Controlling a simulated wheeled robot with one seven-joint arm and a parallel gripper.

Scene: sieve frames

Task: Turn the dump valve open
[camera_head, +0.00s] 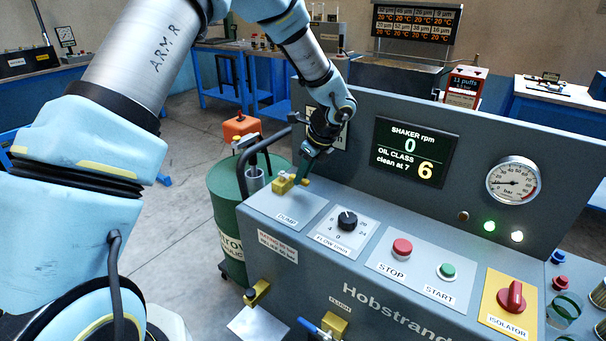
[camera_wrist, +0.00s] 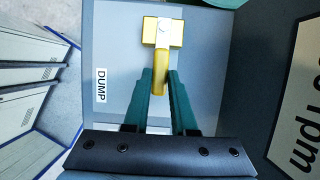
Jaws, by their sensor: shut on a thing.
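The dump valve (camera_head: 283,184) is a small brass-yellow block on a grey plate marked DUMP, at the left end of the console top. In the head view my gripper (camera_head: 302,170) reaches down to the valve from behind and hides part of the lever.
The FLOW knob (camera_head: 347,220), red STOP button (camera_head: 402,248), green START button (camera_head: 448,270) and red ISOLATOR switch (camera_head: 511,297) sit to the right. The screen (camera_head: 415,152) reads shaker rpm 0 and oil class 6, clean at 7. A green drum (camera_head: 226,200) stands left of the console.

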